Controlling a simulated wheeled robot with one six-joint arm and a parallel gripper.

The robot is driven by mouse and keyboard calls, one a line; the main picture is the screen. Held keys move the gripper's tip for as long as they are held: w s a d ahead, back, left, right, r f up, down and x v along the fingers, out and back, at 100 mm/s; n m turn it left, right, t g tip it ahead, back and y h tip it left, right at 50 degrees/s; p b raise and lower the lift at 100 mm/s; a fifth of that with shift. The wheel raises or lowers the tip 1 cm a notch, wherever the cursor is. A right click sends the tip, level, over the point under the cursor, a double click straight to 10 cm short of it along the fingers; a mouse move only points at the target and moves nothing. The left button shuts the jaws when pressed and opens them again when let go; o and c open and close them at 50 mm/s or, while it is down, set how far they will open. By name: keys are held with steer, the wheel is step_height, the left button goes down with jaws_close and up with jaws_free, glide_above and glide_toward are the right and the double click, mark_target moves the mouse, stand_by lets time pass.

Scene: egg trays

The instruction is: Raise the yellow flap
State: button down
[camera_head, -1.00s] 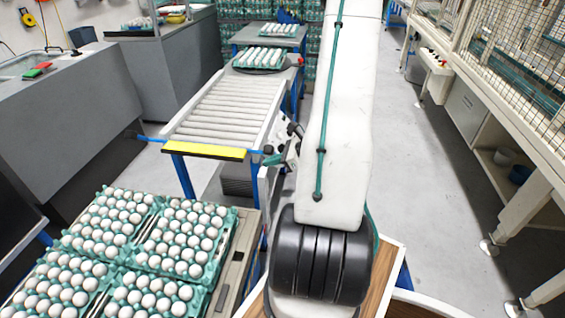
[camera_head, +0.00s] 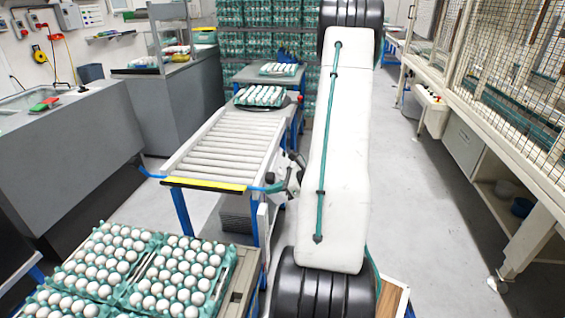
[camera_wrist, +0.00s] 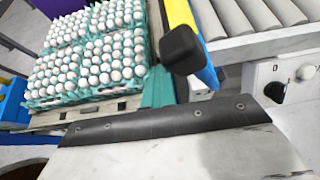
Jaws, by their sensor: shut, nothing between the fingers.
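The yellow flap (camera_head: 207,185) is a long narrow strip across the near end of the roller conveyor in the head view. It lies roughly level along that end, with a dark edge below it. In the wrist view its yellow face (camera_wrist: 180,14) shows at the top, with a blue face beside it. My gripper (camera_wrist: 183,50) shows there as a black block, shut and empty, in front of the strip. Whether it touches the flap cannot be told. In the head view my arm hides most of the gripper's surroundings.
The roller conveyor (camera_head: 228,140) runs away from the flap, with an egg tray (camera_head: 260,96) at its far end. Trays full of eggs (camera_head: 150,262) stand in front of the flap. A grey counter (camera_head: 75,150) is at left. Open floor (camera_head: 425,215) lies right of my arm.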

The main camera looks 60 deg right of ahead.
steer(key=w+d, duration=0.3)
steer(key=d, duration=0.6)
steer(key=shift+w, duration=0.4)
steer(key=s+d, duration=0.2)
steer(key=s, duration=0.8)
stand_by(0.6)
